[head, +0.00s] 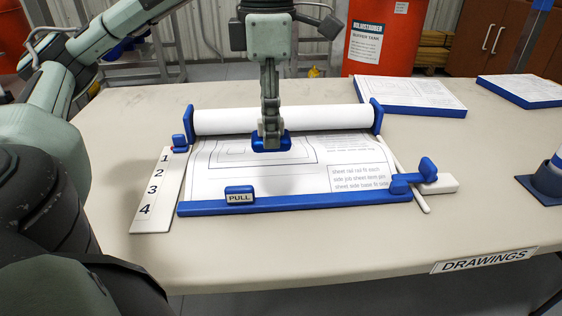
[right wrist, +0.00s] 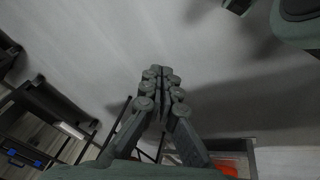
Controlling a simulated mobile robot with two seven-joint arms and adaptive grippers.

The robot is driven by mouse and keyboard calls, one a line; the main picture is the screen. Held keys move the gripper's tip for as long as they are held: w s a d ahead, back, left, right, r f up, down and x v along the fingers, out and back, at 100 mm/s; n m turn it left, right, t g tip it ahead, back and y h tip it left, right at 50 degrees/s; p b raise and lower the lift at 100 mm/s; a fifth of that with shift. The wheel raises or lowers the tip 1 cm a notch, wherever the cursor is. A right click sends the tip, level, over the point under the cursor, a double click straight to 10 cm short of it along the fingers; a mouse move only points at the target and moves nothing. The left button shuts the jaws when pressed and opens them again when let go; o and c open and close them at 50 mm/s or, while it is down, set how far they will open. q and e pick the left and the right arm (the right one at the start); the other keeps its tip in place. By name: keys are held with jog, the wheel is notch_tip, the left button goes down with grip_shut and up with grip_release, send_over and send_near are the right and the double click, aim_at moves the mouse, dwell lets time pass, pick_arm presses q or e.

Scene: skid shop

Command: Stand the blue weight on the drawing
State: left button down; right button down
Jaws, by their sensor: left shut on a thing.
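The drawing (head: 230,170) is a white sheet drawn out from a roll (head: 285,119) between blue end plates, with a blue bar (head: 300,204) along its front edge. My left gripper (head: 270,134) points down over the upper middle of the drawing. It is shut on the blue weight (head: 271,148), whose upper part it partly hides. The weight is upright at the sheet; I cannot tell whether its base touches the paper. My right gripper (right wrist: 160,90) shows only in the right wrist view, with its fingers together and nothing between them.
A numbered white strip (head: 158,190) lies left of the sheet. A PULL tab (head: 239,195) sits on the front bar. A blue lever (head: 420,176) and a white rod (head: 413,192) are at the right. Stacked drawings (head: 405,95) lie behind. The front tabletop is clear.

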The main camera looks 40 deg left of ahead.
pick_arm(q)
jog(key=shift+s+a, duration=0.1)
jog(key=shift+a, duration=0.2)
jog(key=w+f, duration=0.2)
jog(key=w, duration=0.1)
jog(key=w+f, duration=0.2)
jog(key=w, duration=0.2)
jog(key=w+a+f, duration=0.1)
jog(key=w+f, duration=0.1)
jog(key=w, duration=0.2)
jog(key=shift+w+f+p, duration=0.2)
jog(key=shift+f+p, duration=0.1)
jog(key=shift+f, duration=2.15)
pick_arm(e)
jog(key=shift+s+f, duration=0.45)
jog(key=shift+f, duration=0.3)
pick_arm(q)
jog(key=shift+f, duration=0.2)
jog(key=c, duration=1.2)
grip_release()
jog(key=shift+o, duration=1.4)
pick_arm(e)
jog(key=shift+w+r, duration=0.1)
jog(key=shift+r, duration=0.3)
pick_arm(q)
jog(key=shift+r, duration=0.15)
